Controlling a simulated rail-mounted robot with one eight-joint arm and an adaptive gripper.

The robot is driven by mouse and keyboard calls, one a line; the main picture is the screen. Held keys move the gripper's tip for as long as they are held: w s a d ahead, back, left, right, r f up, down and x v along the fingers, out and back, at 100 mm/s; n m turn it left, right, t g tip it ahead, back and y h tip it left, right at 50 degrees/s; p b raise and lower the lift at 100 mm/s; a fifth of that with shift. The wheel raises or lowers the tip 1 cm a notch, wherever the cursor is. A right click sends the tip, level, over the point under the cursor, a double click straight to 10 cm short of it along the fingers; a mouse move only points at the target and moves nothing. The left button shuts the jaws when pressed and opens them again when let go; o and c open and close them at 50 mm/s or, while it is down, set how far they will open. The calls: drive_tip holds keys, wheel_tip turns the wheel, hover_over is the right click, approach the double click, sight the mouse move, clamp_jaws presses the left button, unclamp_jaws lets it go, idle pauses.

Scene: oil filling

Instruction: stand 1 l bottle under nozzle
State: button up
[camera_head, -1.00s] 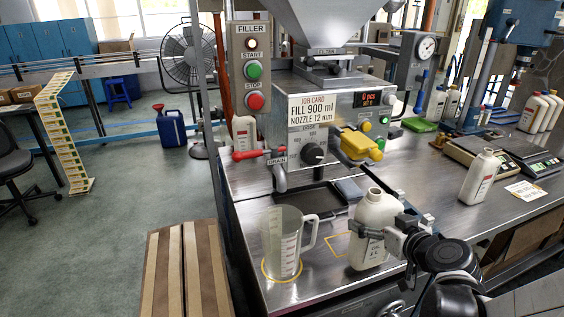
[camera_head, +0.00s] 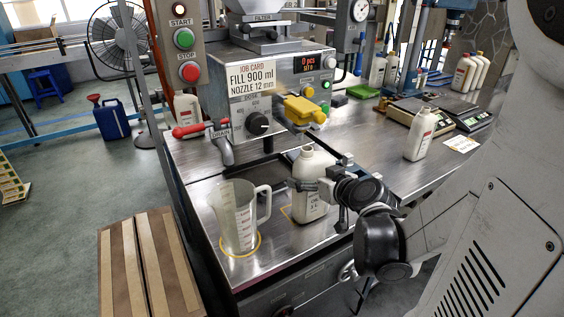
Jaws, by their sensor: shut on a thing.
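I cannot tell whether the bottle's base touches the bench. The yellow nozzle head (camera_head: 304,109) sits on the front of the filler machine (camera_head: 262,85), above and behind the bottle. The bottle's neck is apart from it.
A clear measuring jug (camera_head: 240,218) stands just left of the bottle in a yellow ring. A red-handled drain tap (camera_head: 220,138) hangs behind the jug. Another white bottle (camera_head: 419,134) and scales (camera_head: 411,109) stand at right. A dark drip tray (camera_head: 262,163) lies behind.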

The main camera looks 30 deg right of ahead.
drive_tip(key=shift+w+a, duration=0.1)
drive_tip(key=shift+w, duration=1.45)
drive_tip(key=shift+f+b, duration=0.2)
drive_tip(key=shift+b, duration=0.1)
drive_tip(key=o, duration=0.9)
drive_tip(key=shift+s, duration=0.2)
